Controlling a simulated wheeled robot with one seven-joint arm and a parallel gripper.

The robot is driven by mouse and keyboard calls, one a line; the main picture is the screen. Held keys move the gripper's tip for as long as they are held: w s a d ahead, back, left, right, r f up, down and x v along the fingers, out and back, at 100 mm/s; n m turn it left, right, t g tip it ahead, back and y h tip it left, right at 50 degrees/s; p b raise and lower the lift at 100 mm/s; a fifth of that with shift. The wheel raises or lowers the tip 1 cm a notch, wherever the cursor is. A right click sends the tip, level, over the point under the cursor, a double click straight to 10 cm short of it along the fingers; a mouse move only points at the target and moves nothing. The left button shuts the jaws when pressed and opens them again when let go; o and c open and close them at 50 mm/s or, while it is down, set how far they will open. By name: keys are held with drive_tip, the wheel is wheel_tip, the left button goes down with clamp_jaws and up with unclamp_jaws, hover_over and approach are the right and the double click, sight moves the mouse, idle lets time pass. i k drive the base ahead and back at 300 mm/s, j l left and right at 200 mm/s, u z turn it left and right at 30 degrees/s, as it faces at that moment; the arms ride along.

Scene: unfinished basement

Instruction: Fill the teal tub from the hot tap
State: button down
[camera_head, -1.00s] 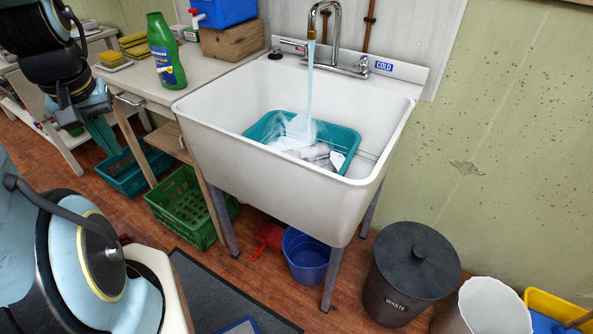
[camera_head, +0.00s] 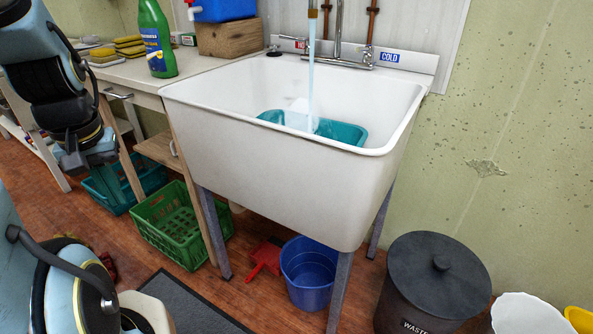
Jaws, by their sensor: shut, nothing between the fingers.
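The teal tub (camera_head: 342,132) sits inside the white utility sink (camera_head: 270,170). The sink's front wall hides its lower part, and I cannot see its water level. A white thing (camera_head: 298,117) shows in it. A pale blue stream (camera_head: 312,80) runs from the spout (camera_head: 312,13) down into the tub. The red-marked hot tap (camera_head: 292,43) is left of the spout. The cold tap (camera_head: 364,56) is at the right by the blue COLD label (camera_head: 389,57). My gripper (camera_head: 76,166) hangs at the left, shut and empty, well clear of the taps and tub.
A counter with a green bottle (camera_head: 157,40), sponges (camera_head: 130,44) and a blue container on a wooden block (camera_head: 225,38) adjoins the sink's left. Below are a green crate (camera_head: 180,225), a red dustpan (camera_head: 265,258) and a blue bucket (camera_head: 307,272). A waste bin (camera_head: 432,280) stands right.

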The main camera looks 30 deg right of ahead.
sight(306, 41)
drive_tip(key=l+z, duration=0.1)
drive_tip(key=z, duration=0.25)
drive_tip(key=l+z, duration=0.1)
drive_tip(key=z, duration=0.65)
drive_tip(key=i+j, duration=0.15)
drive_tip(key=i, duration=0.3)
drive_tip(key=k, duration=0.15)
